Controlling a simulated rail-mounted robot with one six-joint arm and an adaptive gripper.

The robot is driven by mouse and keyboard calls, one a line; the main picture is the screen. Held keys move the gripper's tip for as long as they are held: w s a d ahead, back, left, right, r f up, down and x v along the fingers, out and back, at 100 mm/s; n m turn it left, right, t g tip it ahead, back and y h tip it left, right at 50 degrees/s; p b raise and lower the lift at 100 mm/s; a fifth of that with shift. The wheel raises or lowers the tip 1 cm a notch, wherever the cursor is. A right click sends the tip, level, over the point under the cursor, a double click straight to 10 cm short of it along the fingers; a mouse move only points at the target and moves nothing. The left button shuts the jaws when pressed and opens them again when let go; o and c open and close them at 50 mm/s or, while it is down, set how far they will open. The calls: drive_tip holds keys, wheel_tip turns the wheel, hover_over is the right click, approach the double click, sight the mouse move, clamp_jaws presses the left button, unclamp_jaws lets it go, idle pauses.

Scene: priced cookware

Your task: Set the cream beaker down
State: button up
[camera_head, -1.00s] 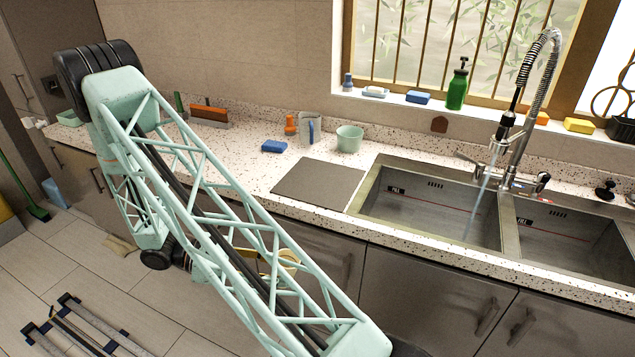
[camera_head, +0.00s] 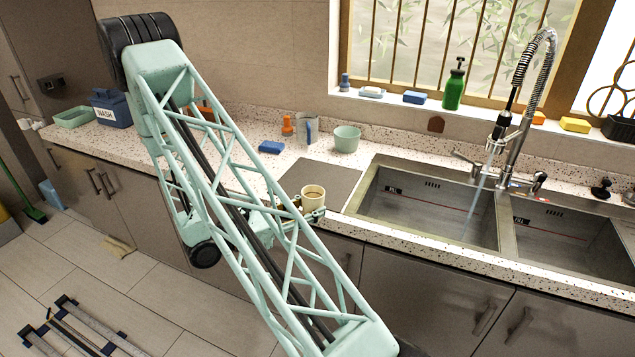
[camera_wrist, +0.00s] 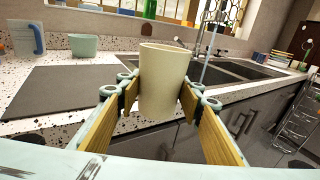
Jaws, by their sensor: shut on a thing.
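The cream beaker (camera_head: 312,196) is upright near the front edge of the counter, in front of a grey mat (camera_head: 323,178) in the head view. In the wrist view the beaker (camera_wrist: 163,85) stands between the two wooden-faced fingers of my gripper (camera_wrist: 160,115). My gripper (camera_head: 300,210) is shut on it. In the head view my arm lattice hides part of the gripper. The beaker's base appears to be at or above counter height; I cannot tell whether it touches anything.
A double sink (camera_head: 430,205) with a running tap (camera_head: 495,150) is right of the mat. The mat's surface is mostly clear.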

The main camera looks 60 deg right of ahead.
drive_tip(key=shift+w+d+r+n+t+h, duration=0.2)
drive_tip(key=shift+w+d+r+n+t, duration=0.15)
drive_tip(key=shift+w+t, duration=0.15)
drive_tip(key=shift+w+d+r+n+t+h, duration=0.25)
drive_tip(key=shift+w+d+t, duration=0.1)
drive_tip(key=shift+w, duration=0.3)
drive_tip(key=shift+w+d+r+n+t+h, duration=0.15)
drive_tip(key=shift+w+d+r+n+t, duration=0.2)
drive_tip(key=shift+w+t, duration=0.15)
drive_tip(key=shift+w+d+f, duration=0.1)
hover_over(309, 181)
drive_tip(key=s+a, duration=0.4)
drive_tip(key=a, duration=0.1)
drive_tip(key=shift+w+d+f+b, duration=0.1)
drive_tip(key=shift+w+f+b, duration=0.1)
drive_tip(key=shift+f, duration=0.2)
drive_tip(key=shift+w+f+b, duration=0.1)
drive_tip(key=shift+f+b, duration=0.1)
drive_tip(key=shift+f, duration=0.15)
drive_tip(key=shift+s, duration=0.1)
drive_tip(key=shift+f+b, duration=0.3)
drive_tip(key=shift+f, duration=1.45)
drive_tip(key=shift+f, duration=0.15)
drive_tip(key=o, duration=0.9)
